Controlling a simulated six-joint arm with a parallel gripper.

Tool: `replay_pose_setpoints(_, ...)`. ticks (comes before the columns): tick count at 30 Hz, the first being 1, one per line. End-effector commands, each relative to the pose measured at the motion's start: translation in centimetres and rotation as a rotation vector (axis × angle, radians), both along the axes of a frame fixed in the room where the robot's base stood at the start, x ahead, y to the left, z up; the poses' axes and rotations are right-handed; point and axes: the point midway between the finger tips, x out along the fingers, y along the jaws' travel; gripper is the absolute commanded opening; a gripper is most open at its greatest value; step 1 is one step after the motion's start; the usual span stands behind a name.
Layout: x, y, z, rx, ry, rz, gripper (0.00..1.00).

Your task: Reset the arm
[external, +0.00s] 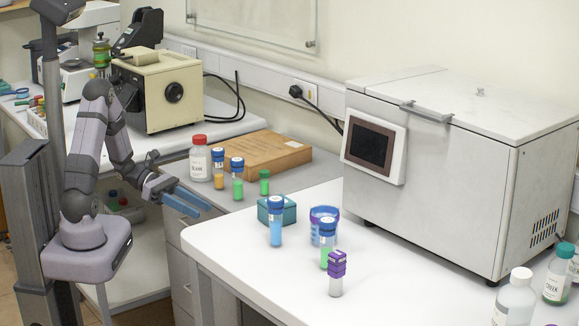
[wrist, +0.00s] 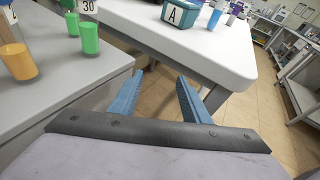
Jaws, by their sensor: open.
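My gripper (external: 186,202) has two blue fingers and is open and empty. In the external view it hangs in the air left of the white table's front corner, in front of the grey drawer unit. In the wrist view the gripper (wrist: 156,95) points at the gap between the grey counter and the white table, with floor tiles showing below. My arm is folded upright over its base at the left of the external view. Nothing is between the fingers.
A teal box (external: 277,210) and several capped tubes stand on the white table (external: 230,268), left of a large white machine (external: 440,165). A red-capped bottle (external: 199,158), several tubes and a wooden box (external: 262,154) are on the grey counter. A beige device (external: 158,88) stands behind my arm.

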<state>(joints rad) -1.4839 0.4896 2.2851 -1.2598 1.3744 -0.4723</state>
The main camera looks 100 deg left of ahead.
Motion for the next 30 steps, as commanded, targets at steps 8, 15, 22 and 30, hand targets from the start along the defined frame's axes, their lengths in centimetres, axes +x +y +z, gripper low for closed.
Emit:
replay_pose_setpoints(8, -2.1, -15.5, -2.9, 0.151, 0.375, -0.623, 0.43)
replay_pose_setpoints(15, -6.1, -20.2, -2.6, 0.551, 0.454, -1.144, 0.43)
replay_pose_setpoints(22, -6.7, -21.5, 0.4, 1.063, 0.231, -1.703, 0.43)
replay_pose_setpoints(30, -4.8, -22.8, 4.1, 1.547, -0.158, -2.202, 0.43)
